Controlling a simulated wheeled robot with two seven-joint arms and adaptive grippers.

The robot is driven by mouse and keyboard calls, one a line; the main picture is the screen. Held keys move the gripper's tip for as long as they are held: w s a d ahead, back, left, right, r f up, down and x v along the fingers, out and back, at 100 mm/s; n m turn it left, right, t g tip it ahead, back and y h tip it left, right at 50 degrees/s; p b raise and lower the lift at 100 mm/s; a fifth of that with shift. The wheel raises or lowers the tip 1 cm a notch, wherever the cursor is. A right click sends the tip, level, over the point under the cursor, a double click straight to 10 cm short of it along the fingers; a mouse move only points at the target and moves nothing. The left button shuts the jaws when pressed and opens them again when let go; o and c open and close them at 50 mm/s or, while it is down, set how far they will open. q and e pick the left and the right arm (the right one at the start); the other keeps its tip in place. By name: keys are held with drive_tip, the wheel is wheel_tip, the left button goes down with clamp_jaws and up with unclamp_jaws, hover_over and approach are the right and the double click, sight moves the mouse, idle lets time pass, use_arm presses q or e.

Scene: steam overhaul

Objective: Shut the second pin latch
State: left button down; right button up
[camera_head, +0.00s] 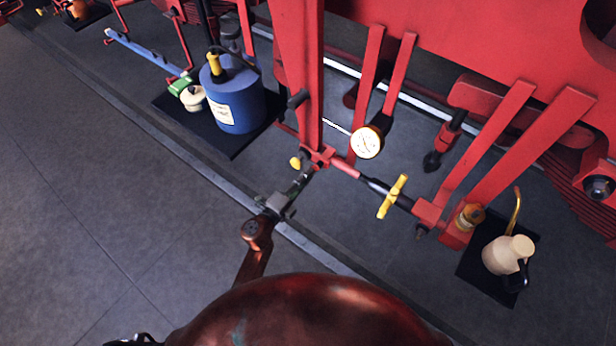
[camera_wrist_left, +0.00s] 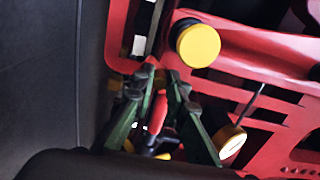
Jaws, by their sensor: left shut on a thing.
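My left gripper (camera_head: 307,172) reaches in from the lower left, its fingers at a red bracket (camera_head: 321,157) low on the upright red post. In the left wrist view, the gripper's green fingers (camera_wrist_left: 161,82) are closed around a small part of the pin latch, which they mostly hide. A yellow round knob (camera_head: 295,163) sits just left of the fingertips; what looks like the same knob (camera_wrist_left: 199,44) shows large beyond them in the wrist view. A yellow cross handle (camera_head: 392,196) is on the rod to the right. My right gripper is not in view.
A white-faced gauge (camera_head: 367,142) stands close behind the rod. A blue canister (camera_head: 236,98) stands on a dark mat at the left. A cream oil can (camera_head: 508,255) stands at the right. The grey floor (camera_head: 100,190) at the left is clear.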

use_arm(q)
drive_tip(key=shift+w+a+r, duration=0.3)
drive_tip(key=shift+a+r, duration=0.05)
drive_tip(key=shift+r, duration=0.15)
drive_tip(key=shift+w+a+r+p, duration=0.1)
drive_tip(key=shift+r+p, duration=0.5)
drive_tip(key=shift+p, duration=0.1)
drive_tip(key=shift+r+p, duration=0.3)
drive_tip(key=shift+p, duration=0.05)
